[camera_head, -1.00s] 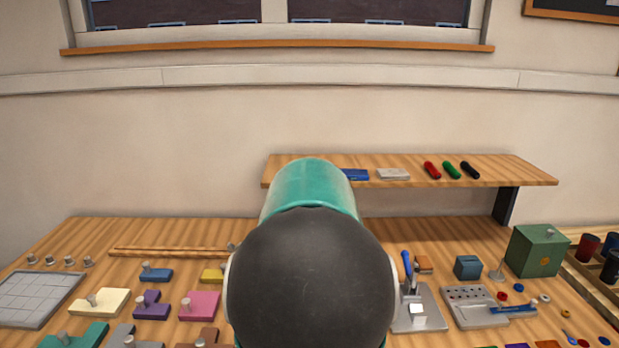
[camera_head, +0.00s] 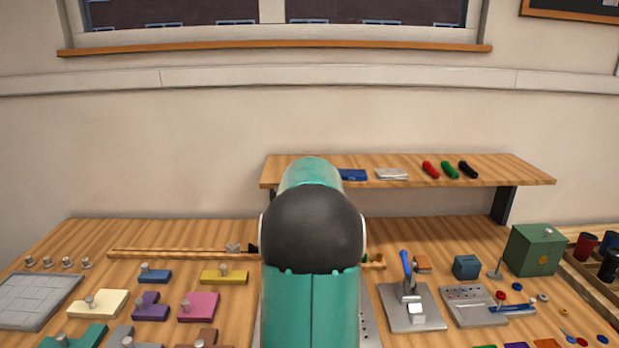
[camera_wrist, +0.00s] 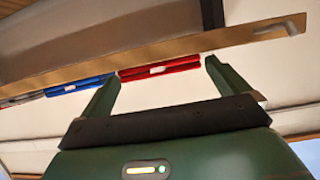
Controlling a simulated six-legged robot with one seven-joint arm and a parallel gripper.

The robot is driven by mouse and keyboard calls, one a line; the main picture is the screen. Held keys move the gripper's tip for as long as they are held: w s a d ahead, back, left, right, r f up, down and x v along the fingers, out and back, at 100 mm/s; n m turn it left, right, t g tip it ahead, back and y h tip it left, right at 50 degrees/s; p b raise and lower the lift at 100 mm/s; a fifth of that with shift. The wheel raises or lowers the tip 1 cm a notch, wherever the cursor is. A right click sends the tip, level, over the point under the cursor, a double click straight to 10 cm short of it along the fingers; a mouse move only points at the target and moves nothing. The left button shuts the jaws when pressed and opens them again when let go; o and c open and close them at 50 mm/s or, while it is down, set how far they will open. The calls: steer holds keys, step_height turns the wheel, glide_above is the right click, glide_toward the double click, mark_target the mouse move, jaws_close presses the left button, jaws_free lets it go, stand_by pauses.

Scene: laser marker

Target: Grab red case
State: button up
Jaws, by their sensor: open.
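The red case (camera_wrist: 160,69) shows in the wrist view as a flat red strip with a small white label, next to a blue case (camera_wrist: 78,87). My gripper (camera_wrist: 162,73) is open, with its two green fingers apart. The red case appears between the fingertips in the picture, with no visible contact; the remaining gap is hard to judge. In the head view my arm hides the gripper and the red case; the blue case (camera_head: 353,175) shows on the shelf just right of my arm.
The wooden shelf (camera_head: 540,179) also holds a pale case (camera_head: 391,174) and red, green and black markers. The workbench (camera_head: 90,245) below is crowded with small blocks, tools and a green box (camera_head: 534,250). In the wrist view a wooden edge (camera_wrist: 215,40) runs close beyond the cases.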

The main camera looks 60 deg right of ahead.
steer(key=c, duration=0.8)
steer(key=shift+c, duration=0.2)
